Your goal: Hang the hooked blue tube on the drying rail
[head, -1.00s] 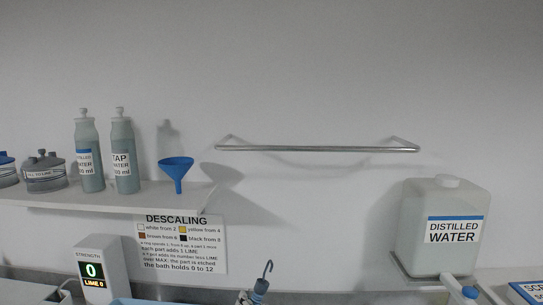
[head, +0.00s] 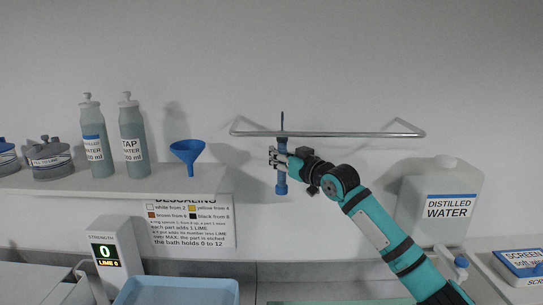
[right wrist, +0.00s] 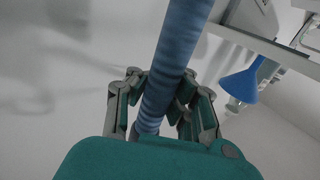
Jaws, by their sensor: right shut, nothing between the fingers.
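The hooked blue tube (head: 281,186) is upright at the drying rail (head: 350,134), left of the rail's middle. Its dark hook rises above the bar. I cannot tell whether the hook rests over the bar or stands just in front of it. My right gripper (head: 274,158) is at the tube's upper body, just below the rail, and is shut with no grip on the tube. In the right wrist view the ribbed tube (right wrist: 178,50) runs down past the fingers, which hide part of it. My left gripper is not in view.
A shelf (head: 120,190) at left holds two bottles, grey containers and a blue funnel (head: 187,151). A distilled water jug (head: 447,180) stands at right, behind my right arm. A blue tray (head: 180,291) is below. The rail's right half is clear.

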